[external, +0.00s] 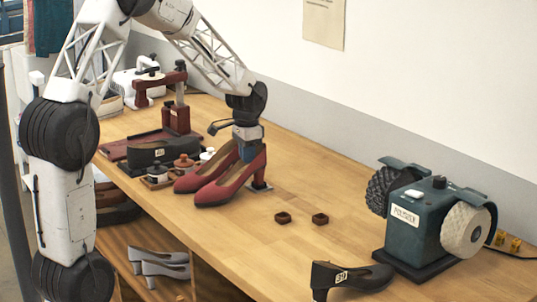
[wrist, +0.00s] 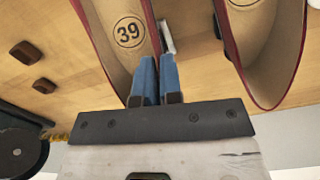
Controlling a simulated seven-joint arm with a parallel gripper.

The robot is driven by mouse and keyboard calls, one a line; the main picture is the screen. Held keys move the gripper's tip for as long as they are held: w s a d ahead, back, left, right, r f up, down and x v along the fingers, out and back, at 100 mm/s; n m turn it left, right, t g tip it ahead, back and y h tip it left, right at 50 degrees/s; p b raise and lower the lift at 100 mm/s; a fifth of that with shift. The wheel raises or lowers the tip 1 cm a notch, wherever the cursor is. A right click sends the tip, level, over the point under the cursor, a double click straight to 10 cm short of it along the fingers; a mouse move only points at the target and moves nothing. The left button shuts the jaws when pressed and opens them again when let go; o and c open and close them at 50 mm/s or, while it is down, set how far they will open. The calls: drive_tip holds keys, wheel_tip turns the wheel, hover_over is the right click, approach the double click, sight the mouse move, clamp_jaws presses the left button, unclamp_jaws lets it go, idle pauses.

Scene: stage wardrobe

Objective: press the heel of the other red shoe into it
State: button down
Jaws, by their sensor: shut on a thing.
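Two red pumps stand side by side on the workbench. In the wrist view this shoe (wrist: 122,30) shows a tan insole marked 39. The other red shoe (external: 203,176) is behind it, partly hidden, and shows at the right of the wrist view (wrist: 265,50); its heel is hidden. My gripper (external: 247,152) points down at the back of the pair. Its blue fingers (wrist: 159,70) are nearly together, seemingly pinching the nearer shoe's inner side wall.
Two small dark blocks (external: 283,218) (external: 320,219) lie right of the shoes. A green polisher (external: 425,225) stands at right, with a black shoe (external: 350,277) before it.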

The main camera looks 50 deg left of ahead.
drive_tip(key=shift+f, duration=0.4)
idle(1.0)
drive_tip(key=shift+r, duration=0.15)
